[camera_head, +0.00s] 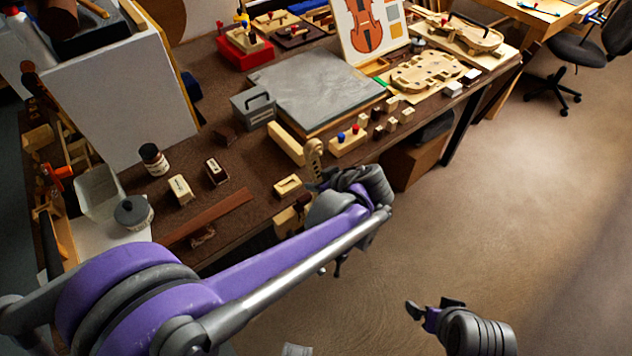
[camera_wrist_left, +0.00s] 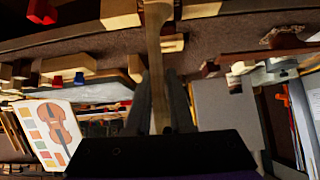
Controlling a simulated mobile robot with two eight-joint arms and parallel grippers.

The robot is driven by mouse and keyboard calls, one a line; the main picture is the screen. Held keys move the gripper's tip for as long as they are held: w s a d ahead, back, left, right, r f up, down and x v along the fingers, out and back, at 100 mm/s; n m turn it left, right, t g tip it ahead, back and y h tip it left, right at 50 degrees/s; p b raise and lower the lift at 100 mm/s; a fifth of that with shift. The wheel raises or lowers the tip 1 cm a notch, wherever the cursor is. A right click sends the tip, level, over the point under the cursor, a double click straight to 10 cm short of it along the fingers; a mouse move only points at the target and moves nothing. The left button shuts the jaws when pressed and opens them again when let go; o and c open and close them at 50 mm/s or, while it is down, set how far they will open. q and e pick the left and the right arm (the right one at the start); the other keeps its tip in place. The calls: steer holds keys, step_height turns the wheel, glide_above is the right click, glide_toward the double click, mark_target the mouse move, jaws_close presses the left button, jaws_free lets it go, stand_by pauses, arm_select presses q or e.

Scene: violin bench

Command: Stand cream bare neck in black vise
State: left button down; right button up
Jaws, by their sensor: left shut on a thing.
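The cream bare neck (camera_head: 313,152) stands roughly upright, its scroll end showing above my left gripper (camera_head: 325,183) at the front edge of the bench. In the left wrist view the neck (camera_wrist_left: 157,62) runs between the two dark fingers of my left gripper (camera_wrist_left: 161,105), which is shut on it. The lower part of the neck is hidden behind the gripper in the head view. My right gripper (camera_head: 433,308) is open and empty over the floor at the lower right. I cannot make out the black vise with certainty in either view.
The brown bench (camera_head: 235,172) carries several small wood blocks, a grey slab (camera_head: 315,85), a grey box with a handle (camera_head: 253,108) and a red-based fixture (camera_head: 243,50). Bare floor (camera_head: 470,210) lies right of the bench.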

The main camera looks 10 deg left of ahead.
arm_select(q)
steer(key=shift+f+b, duration=1.5)
steer(key=shift+f, duration=0.95)
steer(key=c, duration=0.7)
jaws_free()
steer(key=p+v, duration=0.1)
steer(key=v, duration=0.9)
steer(key=shift+s+d+r, duration=0.15)
steer(key=shift+s+r, duration=0.05)
steer(key=shift+r, duration=0.1)
steer(key=shift+p, duration=0.3)
steer(key=s+a+r+m+h+p, duration=0.1)
steer(key=s+a+m+h+p, duration=0.1)
steer(key=s, duration=0.3)
steer(key=s+a+r+m+h+p, duration=0.1)
steer(key=s+a+m+h+p, duration=0.2)
steer(key=s+a+m+p, duration=0.1)
steer(key=s+a+r+m+h+p, duration=0.1)
steer(key=s+a+m+h+p, duration=0.1)
steer(key=s, duration=0.5)
steer(key=shift+s+a+r+m+p, duration=0.15)
steer(key=shift+a+m+p, duration=0.25)
steer(key=shift+a, duration=0.45)
steer(key=shift+s+a+r+m+p, duration=0.1)
steer(key=shift+s+a+m+p, duration=0.1)
steer(key=shift+a+m, duration=0.55)
